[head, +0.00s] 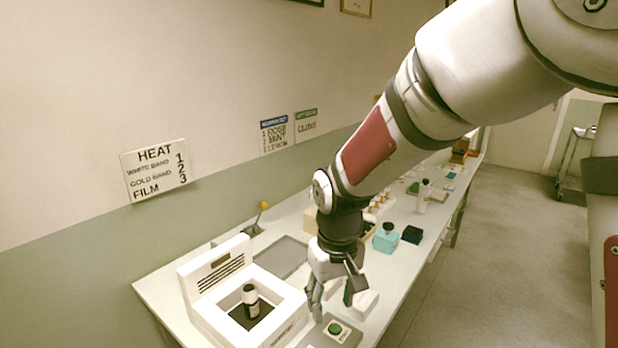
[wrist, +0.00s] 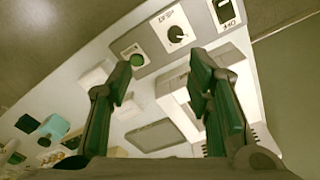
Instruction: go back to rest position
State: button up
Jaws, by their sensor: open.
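My gripper (head: 333,296) points down over the white bench (head: 155,290), to the right of a white heating unit (head: 215,275). Its fingers are apart with nothing between them. In the wrist view the two dark green fingers of the gripper (wrist: 160,85) stand open above the bench. A dark bottle with a white label (head: 251,301) stands upright in the recess of the heating unit, apart from my gripper. A control panel with a green button (head: 335,328) lies just in front of my gripper. The green button also shows in the wrist view (wrist: 137,60), beside a black knob (wrist: 176,34).
A teal bottle (head: 386,237), a dark box (head: 412,234) and a white bottle (head: 423,196) stand farther along the bench. A grey tray (head: 283,257) lies behind the gripper. A sign (head: 155,170) hangs on the wall. The floor (head: 500,260) on the right is clear.

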jog(key=s+d+r+m+t, duration=0.2)
jog(key=s+d+r, duration=0.65)
jog(key=r, duration=0.35)
jog(key=s+d+r+m+t, duration=0.2)
jog(key=s+d+r, duration=0.2)
jog(key=s, duration=0.6)
jog(key=shift+d+r+t, duration=0.15)
jog(key=shift+d+t, duration=0.25)
jog(key=shift+d, duration=0.7)
jog(key=shift+a, duration=0.1)
